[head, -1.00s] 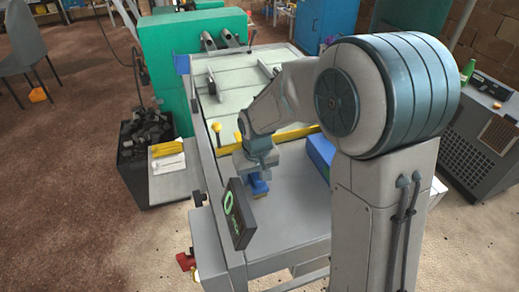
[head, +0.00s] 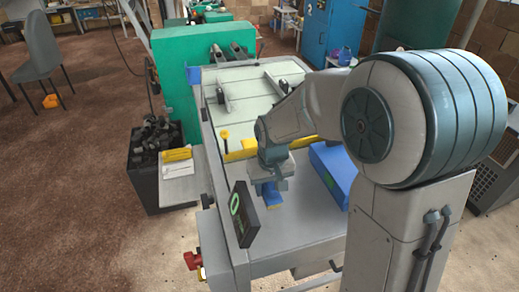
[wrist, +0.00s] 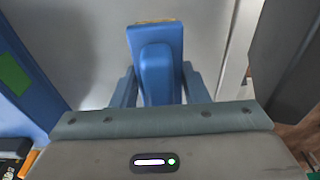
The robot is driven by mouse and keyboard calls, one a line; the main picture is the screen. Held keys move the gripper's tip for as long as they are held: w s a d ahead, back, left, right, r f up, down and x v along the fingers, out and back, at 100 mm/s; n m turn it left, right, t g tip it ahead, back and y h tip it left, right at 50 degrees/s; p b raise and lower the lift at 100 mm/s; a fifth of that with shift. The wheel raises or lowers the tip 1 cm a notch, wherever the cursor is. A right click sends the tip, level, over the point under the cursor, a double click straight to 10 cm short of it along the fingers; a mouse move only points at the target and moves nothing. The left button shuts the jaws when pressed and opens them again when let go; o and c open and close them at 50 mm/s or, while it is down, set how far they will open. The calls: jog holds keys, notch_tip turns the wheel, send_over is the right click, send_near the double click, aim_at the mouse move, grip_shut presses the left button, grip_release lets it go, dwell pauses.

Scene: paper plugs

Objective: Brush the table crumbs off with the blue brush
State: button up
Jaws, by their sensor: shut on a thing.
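My gripper (head: 272,188) is shut on the blue brush (head: 271,198) over the grey table (head: 308,225). In the wrist view the brush (wrist: 155,60) stands between the two blue fingers of my gripper (wrist: 158,88). Its far end shows a thin tan edge. In the head view the brush is low over the tabletop, to the right of the black screen. I cannot tell whether it touches the surface. No crumbs can be made out on the table in either view.
A black screen with a green ring (head: 243,214) stands at the table's left edge. A blue box (head: 329,172) lies right of my gripper. A yellow bar (head: 238,155) borders the pale machine bed (head: 250,97) behind. The near tabletop is clear.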

jog(key=shift+r+p, duration=1.25)
jog(key=shift+r, duration=0.9)
jog(key=shift+f, duration=0.1)
